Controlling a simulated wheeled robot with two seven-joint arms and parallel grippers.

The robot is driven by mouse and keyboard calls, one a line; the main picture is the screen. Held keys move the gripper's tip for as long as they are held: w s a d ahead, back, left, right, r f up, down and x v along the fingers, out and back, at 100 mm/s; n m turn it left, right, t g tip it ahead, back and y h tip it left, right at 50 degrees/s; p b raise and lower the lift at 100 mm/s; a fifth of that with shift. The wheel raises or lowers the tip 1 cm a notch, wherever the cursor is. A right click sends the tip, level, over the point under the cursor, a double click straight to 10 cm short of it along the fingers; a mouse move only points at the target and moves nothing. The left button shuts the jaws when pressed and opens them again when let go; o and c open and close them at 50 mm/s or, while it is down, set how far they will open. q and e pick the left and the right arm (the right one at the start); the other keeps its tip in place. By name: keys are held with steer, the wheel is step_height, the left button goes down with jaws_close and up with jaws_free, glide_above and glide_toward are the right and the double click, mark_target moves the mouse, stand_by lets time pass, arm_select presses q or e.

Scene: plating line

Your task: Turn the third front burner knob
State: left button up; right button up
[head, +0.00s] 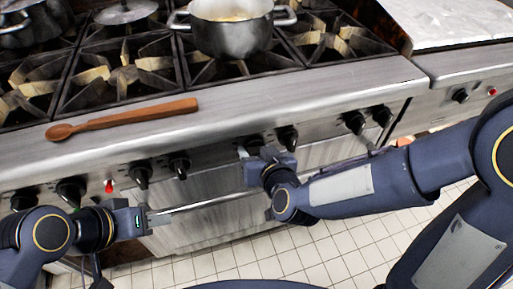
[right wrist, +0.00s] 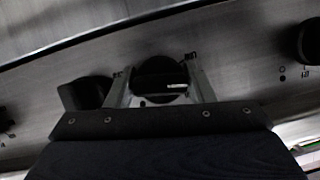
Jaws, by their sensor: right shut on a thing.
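A row of black burner knobs runs along the steel front panel of the stove. My right gripper (head: 244,153) is at a knob (head: 255,141) near the middle of the row. In the right wrist view, that black knob (right wrist: 160,78) sits between the two fingers of my right gripper (right wrist: 160,92), which are shut on it. A pale mark shows on the knob's face. Another knob (right wrist: 86,92) is close beside the left finger. My left gripper (head: 158,216) is in front of the stove by the oven door handle, away from the knobs; its finger gap is unclear.
A wooden spoon (head: 125,118) lies on the stove's front ledge. A neighbouring knob (head: 287,138) is close to the right gripper. A small red light (head: 109,186) is on the panel. Tiled floor (head: 345,240) lies below.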

stand_by(0.3)
steer(key=o, duration=0.9)
steer(key=p+v, duration=0.2)
steer(key=v, duration=0.5)
steer(key=shift+s+d+r, duration=0.15)
steer(key=shift+s+d, duration=0.05)
steer(key=shift+s, duration=0.15)
